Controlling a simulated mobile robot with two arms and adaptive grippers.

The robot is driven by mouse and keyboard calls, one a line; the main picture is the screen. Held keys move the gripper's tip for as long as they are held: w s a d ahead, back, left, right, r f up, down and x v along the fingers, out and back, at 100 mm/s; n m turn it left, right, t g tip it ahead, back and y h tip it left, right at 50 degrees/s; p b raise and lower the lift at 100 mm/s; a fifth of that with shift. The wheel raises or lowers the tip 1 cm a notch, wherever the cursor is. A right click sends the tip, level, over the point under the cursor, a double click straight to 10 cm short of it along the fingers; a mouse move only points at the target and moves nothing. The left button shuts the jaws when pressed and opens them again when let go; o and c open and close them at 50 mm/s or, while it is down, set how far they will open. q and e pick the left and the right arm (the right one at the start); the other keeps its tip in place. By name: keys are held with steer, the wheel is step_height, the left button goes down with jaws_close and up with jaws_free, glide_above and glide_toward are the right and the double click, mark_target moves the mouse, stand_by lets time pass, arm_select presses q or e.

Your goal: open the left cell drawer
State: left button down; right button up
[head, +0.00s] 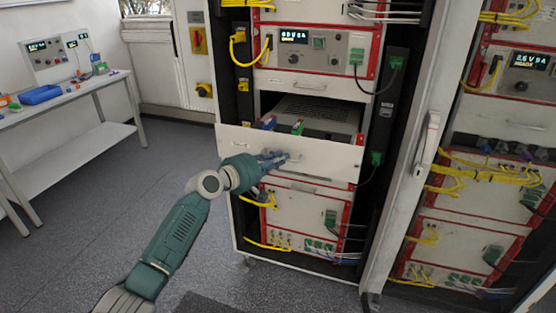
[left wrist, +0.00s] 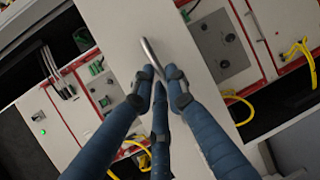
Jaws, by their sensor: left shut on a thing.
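The left cell drawer (head: 232,138) is a white-fronted drawer in the left rack. It stands pulled out, with its dark inside and blue and green clips (head: 297,128) showing above the front. My left gripper (head: 278,160) is at the middle of the drawer front, shut on the metal bar handle (left wrist: 150,52). In the left wrist view the blue fingers (left wrist: 162,78) close around the lower end of the handle and hide part of it. My right gripper is in neither view.
An open white cabinet door (head: 408,180) stands right of the rack. A second rack (head: 480,210) with yellow cables is beyond it. A white bench (head: 85,95) with a blue tray (head: 40,95) is at the left. The grey floor (head: 110,220) between is clear.

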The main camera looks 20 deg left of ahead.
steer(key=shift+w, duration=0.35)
arm_select(q)
steer(key=c, duration=1.7)
jaws_free()
steer(key=v, duration=1.2)
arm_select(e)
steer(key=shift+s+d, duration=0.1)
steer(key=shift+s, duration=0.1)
arm_select(q)
steer(key=shift+w+f, duration=0.1)
